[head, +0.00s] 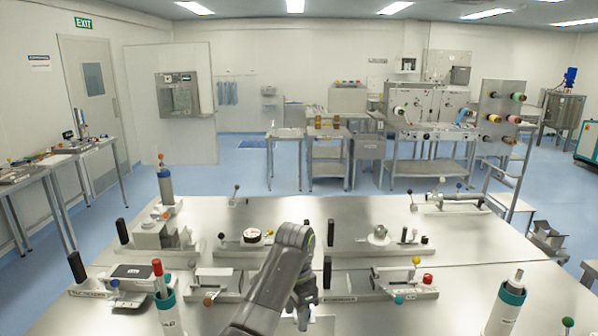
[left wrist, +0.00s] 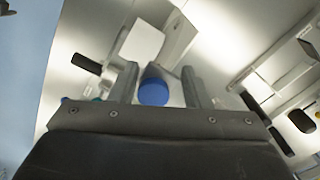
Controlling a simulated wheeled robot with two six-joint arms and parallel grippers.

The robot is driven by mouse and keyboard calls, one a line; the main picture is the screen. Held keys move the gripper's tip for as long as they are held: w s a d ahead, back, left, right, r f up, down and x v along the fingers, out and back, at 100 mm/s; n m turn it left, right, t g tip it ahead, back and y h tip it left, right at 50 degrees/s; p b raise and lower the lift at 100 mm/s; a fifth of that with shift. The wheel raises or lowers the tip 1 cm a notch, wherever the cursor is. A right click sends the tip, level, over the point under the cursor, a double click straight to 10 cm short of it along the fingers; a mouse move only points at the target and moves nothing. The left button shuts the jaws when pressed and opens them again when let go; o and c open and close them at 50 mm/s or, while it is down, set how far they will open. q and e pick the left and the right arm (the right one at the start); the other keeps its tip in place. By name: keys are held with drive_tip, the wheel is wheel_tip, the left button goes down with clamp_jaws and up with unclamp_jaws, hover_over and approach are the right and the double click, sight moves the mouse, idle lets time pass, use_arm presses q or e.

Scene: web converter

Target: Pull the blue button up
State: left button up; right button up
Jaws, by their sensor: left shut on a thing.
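The round blue button (left wrist: 153,91) shows in the left wrist view, between the two grey fingers of my left gripper (left wrist: 159,84). The fingers are shut on it. A white block-shaped fixture (left wrist: 165,35) lies just beyond the button. In the head view my left gripper (head: 304,312) points down over the near steel table, low in the middle. The button is hidden behind the gripper and arm there. My right gripper is in neither view.
The steel table (head: 470,270) carries several fixtures with black handles and coloured knobs. Teal-banded holders with upright tools stand at the near left (head: 167,312) and near right (head: 506,308). A second table with more fixtures adjoins behind.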

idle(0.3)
use_arm(q)
drive_tip(key=shift+w+r, duration=0.25)
drive_tip(key=shift+r, duration=0.95)
idle(0.4)
drive_tip(key=o, duration=1.5)
drive_tip(key=shift+s+f, duration=0.1)
drive_tip(key=shift+s, duration=0.1)
drive_tip(key=shift+o, duration=0.2)
